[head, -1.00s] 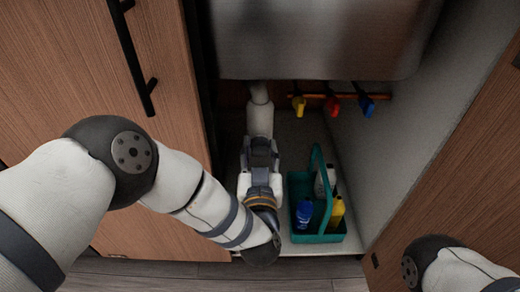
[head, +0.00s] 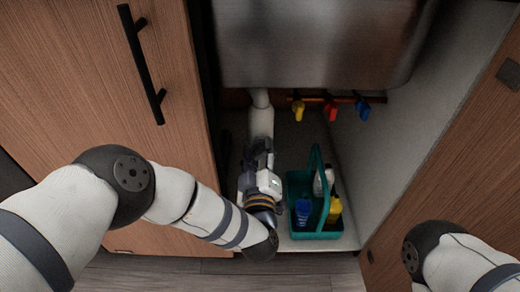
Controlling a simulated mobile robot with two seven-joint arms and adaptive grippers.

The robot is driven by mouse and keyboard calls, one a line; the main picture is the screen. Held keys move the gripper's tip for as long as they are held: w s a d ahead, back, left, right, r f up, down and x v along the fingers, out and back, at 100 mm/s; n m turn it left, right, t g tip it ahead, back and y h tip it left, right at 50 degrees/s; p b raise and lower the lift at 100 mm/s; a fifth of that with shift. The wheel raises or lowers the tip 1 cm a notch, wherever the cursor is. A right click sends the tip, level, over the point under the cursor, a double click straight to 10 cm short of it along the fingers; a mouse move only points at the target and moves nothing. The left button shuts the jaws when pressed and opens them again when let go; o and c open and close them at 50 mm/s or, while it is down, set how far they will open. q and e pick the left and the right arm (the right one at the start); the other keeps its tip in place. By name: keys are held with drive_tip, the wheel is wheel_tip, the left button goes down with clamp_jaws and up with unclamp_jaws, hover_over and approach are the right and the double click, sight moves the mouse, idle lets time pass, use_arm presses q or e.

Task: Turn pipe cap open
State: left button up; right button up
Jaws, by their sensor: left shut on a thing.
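The white drain pipe (head: 261,118) hangs down from the underside of the steel sink (head: 312,45) inside the open cabinet. My left gripper (head: 259,150) is at the lower end of this pipe and shut on it. The cap itself is hidden behind the gripper, so I cannot make out its edge. My left wrist is turned, with a pale panel facing up to the right. Only a part of my right arm shows at the lower right; its gripper is out of view.
A teal caddy (head: 292,188) with several bottles stands on the cabinet floor, close right of my left wrist. Yellow (head: 298,110), red (head: 331,112) and blue (head: 363,109) valves sit on the back wall. Open wooden doors flank the cabinet at left (head: 90,60) and right (head: 465,165).

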use_arm(q)
drive_tip(key=n, duration=0.4)
drive_tip(key=shift+f+n, duration=0.15)
drive_tip(key=shift+n, duration=2.45)
drive_tip(key=o, duration=1)
drive_tip(key=shift+o, duration=0.2)
drive_tip(key=shift+s, duration=0.15)
drive_tip(key=s, duration=1.2)
